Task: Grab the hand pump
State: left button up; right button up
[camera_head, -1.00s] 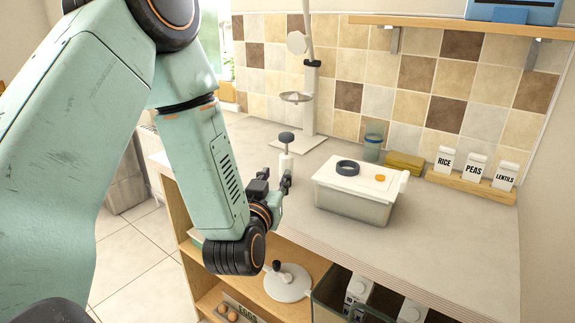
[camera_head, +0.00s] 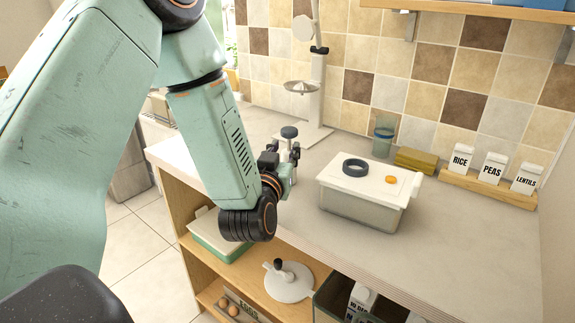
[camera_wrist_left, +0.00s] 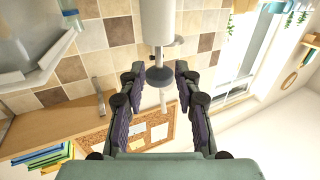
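The hand pump, a slim white cylinder with a dark round knob (camera_head: 289,132), stands upright on the counter (camera_head: 300,215). My left gripper (camera_head: 283,158) is at the pump's front side, with its fingers partly covering the pump's body in the head view. In the left wrist view the pump's white body (camera_wrist_left: 157,22) shows at the top centre, in line with the gap between the fingers. The left gripper (camera_wrist_left: 159,72) is open there, one finger to each side. Contact with the pump cannot be told. My right gripper is not in view.
A white-lidded box (camera_head: 365,200) stands right of the pump. A white stand (camera_head: 315,120) with a metal dish is close behind it. A glass (camera_head: 383,142), a yellow-brown block (camera_head: 415,160) and labelled cartons (camera_head: 491,168) line the wall. The counter's front edge is below the gripper.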

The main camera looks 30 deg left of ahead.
aim_at(288, 143)
pick_arm(q)
jog(key=x, duration=0.4)
jog(key=shift+w+f, duration=0.25)
jog(key=shift+w, duration=0.15)
jog(key=shift+s+a+r, duration=0.15)
jog(key=shift+w+f, duration=0.2)
jog(key=shift+w, duration=0.1)
jog(key=c, duration=0.4)
jog(key=shift+s+r, duration=0.15)
jog(key=shift+s, duration=0.1)
grip_shut()
